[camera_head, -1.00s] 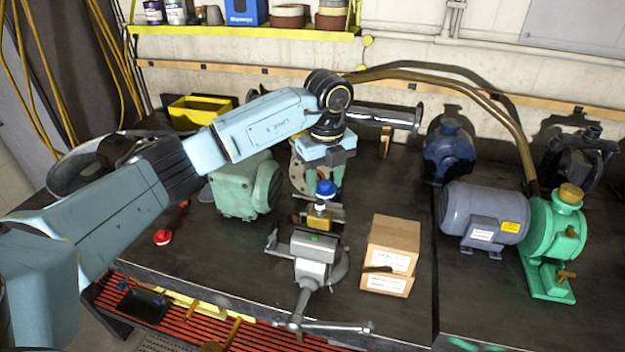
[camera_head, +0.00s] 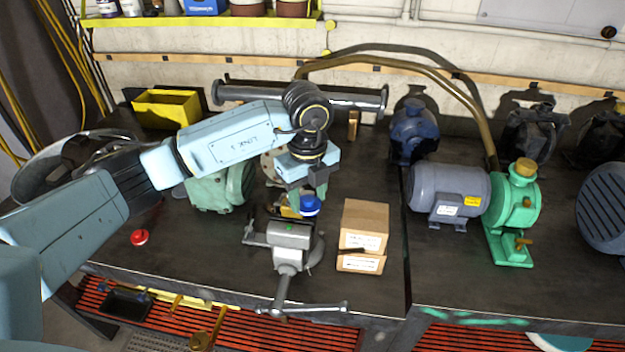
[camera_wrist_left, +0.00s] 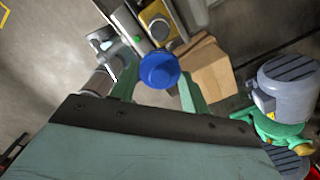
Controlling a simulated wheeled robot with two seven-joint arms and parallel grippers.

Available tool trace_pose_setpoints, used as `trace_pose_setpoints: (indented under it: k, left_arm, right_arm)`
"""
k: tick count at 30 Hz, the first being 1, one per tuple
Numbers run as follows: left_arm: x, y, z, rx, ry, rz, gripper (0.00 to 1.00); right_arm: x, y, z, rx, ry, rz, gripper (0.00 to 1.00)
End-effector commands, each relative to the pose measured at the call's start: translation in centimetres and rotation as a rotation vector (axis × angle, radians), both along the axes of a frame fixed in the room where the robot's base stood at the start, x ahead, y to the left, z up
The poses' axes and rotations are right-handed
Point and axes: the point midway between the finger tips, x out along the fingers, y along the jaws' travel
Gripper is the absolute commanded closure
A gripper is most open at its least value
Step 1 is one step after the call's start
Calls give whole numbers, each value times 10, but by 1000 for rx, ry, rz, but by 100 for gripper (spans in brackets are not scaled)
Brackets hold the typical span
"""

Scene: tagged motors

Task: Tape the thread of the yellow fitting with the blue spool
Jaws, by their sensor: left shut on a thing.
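The blue spool (camera_head: 310,206) is a round cap-like piece held below my left gripper (camera_head: 311,193). My left gripper is shut on it; in the left wrist view the blue spool (camera_wrist_left: 159,70) sits between the two green fingers. The yellow fitting (camera_head: 289,207) stands in the jaws of the grey bench vise (camera_head: 289,236), just left of the spool in the head view. In the left wrist view the fitting (camera_wrist_left: 157,24) is just beyond the spool. Whether spool and fitting touch, I cannot tell. The fitting's thread is not clear. My right gripper is not in view.
A cardboard box (camera_head: 364,222) stands close right of the vise. A green flanged part (camera_head: 213,190) is behind left. A red spool-like piece (camera_head: 139,237) lies on the left of the bench (camera_head: 190,257). A grey motor (camera_head: 447,190) and green pump (camera_head: 513,215) stand right.

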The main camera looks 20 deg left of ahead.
Motion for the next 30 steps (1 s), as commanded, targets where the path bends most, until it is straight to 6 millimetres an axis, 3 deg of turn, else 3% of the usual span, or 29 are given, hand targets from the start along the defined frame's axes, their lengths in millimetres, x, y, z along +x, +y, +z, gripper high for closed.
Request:
trace_pose_setpoints:
  k: [13,20,30]
  left_arm:
    - [-30,34,0,2,0,3,69]
    - [-30,57,-1,2,-1,3,69]
    - [-8,83,-1,1,-3,4,69]
  right_arm:
    - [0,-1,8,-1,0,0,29]
    - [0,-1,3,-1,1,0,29]
    - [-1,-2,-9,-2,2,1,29]
